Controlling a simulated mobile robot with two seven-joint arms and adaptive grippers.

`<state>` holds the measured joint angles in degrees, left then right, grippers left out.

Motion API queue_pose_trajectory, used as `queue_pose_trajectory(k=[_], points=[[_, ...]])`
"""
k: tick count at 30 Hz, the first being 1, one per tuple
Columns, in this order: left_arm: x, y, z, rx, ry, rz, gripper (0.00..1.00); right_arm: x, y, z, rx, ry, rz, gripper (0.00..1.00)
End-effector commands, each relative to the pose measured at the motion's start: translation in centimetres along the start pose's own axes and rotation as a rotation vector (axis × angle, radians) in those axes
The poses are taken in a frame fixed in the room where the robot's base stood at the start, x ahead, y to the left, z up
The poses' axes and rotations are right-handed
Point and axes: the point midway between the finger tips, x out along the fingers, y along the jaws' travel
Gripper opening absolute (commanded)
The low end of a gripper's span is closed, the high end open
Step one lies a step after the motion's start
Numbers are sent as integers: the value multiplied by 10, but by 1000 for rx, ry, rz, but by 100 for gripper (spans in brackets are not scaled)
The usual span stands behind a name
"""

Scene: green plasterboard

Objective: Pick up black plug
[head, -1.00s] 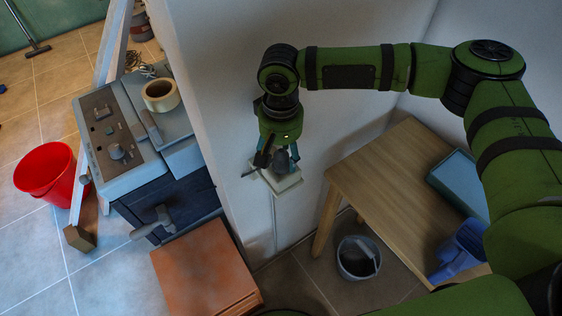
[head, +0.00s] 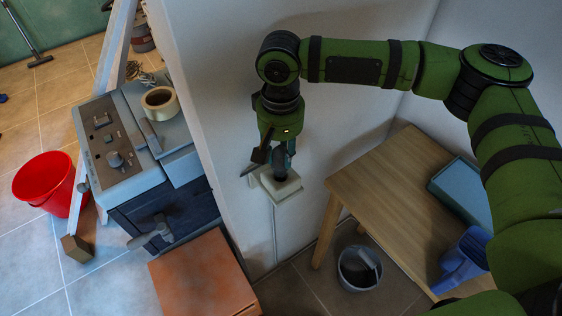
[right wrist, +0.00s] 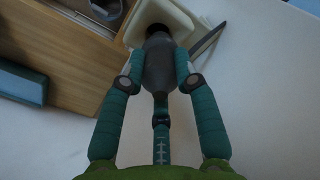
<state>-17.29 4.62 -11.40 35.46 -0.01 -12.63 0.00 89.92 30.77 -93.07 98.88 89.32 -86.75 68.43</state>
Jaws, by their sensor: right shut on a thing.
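The black plug (right wrist: 158,65) shows in the right wrist view as a dark grey body between the teal fingers, its far end at the white wall socket (right wrist: 170,14). In the head view the plug (head: 280,168) is small and partly hidden by the fingers, above the white socket box (head: 277,187). My right gripper (head: 277,155) is shut on the plug, with a finger on each side of it; the gripper also shows in the right wrist view (right wrist: 160,75). Whether the plug's end is still inside the socket cannot be told. My left gripper is not in view.
A wooden table (head: 385,190) with a blue tray (head: 462,190) and a blue jug (head: 463,262) stands to the right. A grey bucket (head: 358,270) is on the floor below. A grey cabinet-like machine (head: 150,170) and a red bucket (head: 48,185) are left of the wall.

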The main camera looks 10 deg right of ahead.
Motion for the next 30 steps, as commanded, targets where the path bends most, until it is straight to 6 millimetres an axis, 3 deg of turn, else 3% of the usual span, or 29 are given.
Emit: queue_pose_trajectory(k=[2,12,18,30], points=[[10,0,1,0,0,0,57,-11,-1,3,-3,2,-1,0],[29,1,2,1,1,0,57,-51,-9,72,-7,2,1,0],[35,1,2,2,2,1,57,-69,-13,100,-5,1,1,0],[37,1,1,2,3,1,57,-80,-15,117,-2,-2,3,0]])
